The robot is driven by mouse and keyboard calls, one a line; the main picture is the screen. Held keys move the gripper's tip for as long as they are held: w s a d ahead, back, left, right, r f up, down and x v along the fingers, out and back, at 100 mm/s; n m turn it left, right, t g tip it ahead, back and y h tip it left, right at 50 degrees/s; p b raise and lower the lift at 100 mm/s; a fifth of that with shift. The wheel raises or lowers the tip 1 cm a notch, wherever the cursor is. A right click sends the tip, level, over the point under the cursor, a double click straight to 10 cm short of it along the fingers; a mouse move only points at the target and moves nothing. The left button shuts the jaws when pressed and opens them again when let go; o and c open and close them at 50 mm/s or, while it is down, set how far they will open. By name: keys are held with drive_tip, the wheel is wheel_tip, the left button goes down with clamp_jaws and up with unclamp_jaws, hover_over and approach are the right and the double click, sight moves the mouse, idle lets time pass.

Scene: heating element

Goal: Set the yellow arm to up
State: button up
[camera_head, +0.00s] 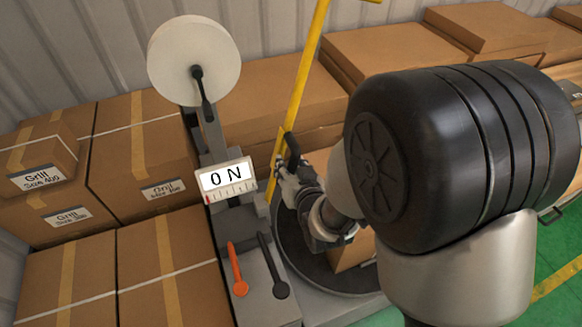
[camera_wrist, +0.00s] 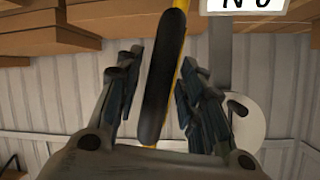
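The yellow arm (camera_head: 303,80) is a tall thin bar that leans slightly right and rises out of the top of the head view. A black grip (camera_head: 292,150) shows at its lower part, and in the wrist view the grip (camera_wrist: 160,85) stands in front of the yellow bar (camera_wrist: 181,65). My gripper (camera_head: 290,172) is at the black grip. In the wrist view my gripper's fingers (camera_wrist: 158,88) are open, one on each side of the grip, with narrow gaps visible. The yellow arm's lower end is partly hidden by my gripper.
A machine with a white disc (camera_head: 193,60) and an "ON" sign (camera_head: 226,178) stands to the left. An orange lever (camera_head: 237,270) and a black lever (camera_head: 272,266) are on its base. A round dark turntable (camera_head: 300,262) lies below my gripper. Cardboard boxes (camera_head: 165,265) crowd the left and back.

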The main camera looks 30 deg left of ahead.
sight(291, 139)
idle(0.3)
wheel_tip(291, 139, up, 10)
idle(0.5)
